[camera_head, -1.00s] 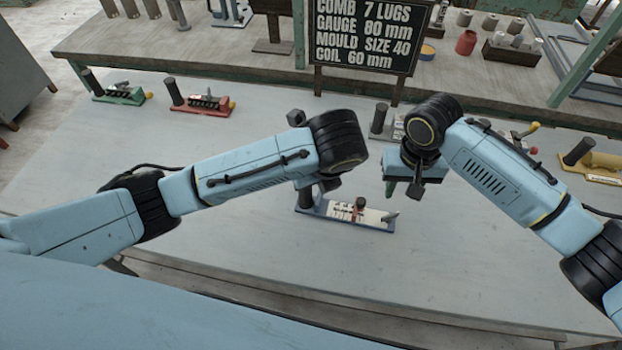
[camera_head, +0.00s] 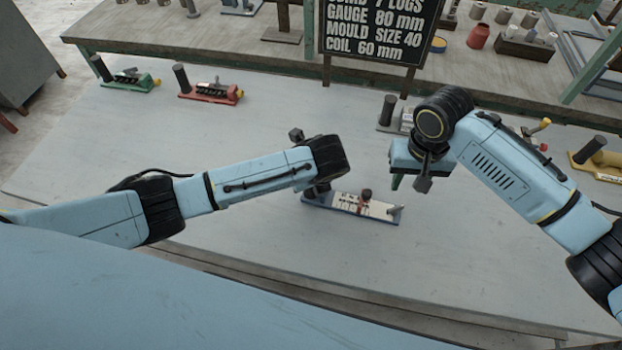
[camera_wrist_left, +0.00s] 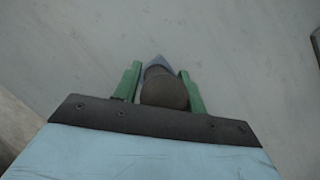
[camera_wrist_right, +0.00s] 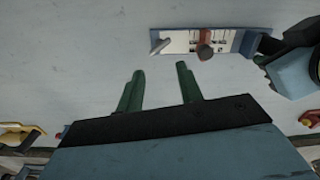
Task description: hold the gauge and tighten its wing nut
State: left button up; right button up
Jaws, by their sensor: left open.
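The gauge (camera_head: 375,212) lies on the grey table in the middle, with a blue base, a white marked plate, a dark upright post at its left end, a red-brown knob (camera_head: 366,194) and a small grey lever-like piece (camera_wrist_right: 160,46) at its other end. I cannot tell which of these is the wing nut. In the left wrist view my left gripper (camera_wrist_left: 160,86) is open, with its green fingers on either side of the post's round top (camera_wrist_left: 163,92). My left wrist hides this in the head view. My right gripper (camera_wrist_right: 159,83) is open and empty, above and beside the gauge's right end.
Other gauges stand around: a green one (camera_head: 128,80) and a red one (camera_head: 208,94) at the back left, a grey one (camera_head: 392,118) behind my right wrist, a yellow one (camera_head: 598,164) at the right. A black sign (camera_head: 372,32) stands behind. The table's front is clear.

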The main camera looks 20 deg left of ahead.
aim_at(393, 208)
pick_arm(q)
grip_shut()
pick_arm(e)
jog(key=shift+c, duration=0.7)
jog(key=f+n, duration=0.3)
jog(key=n, duration=0.4)
jog(key=f+n, duration=0.3)
jog(key=n, duration=0.5)
jog(key=a+f+n, duration=0.1)
jog(key=f+n, duration=0.3)
jog(key=n, duration=0.3)
jog(key=shift+s+n, duration=0.3)
jog(key=shift+n, duration=0.1)
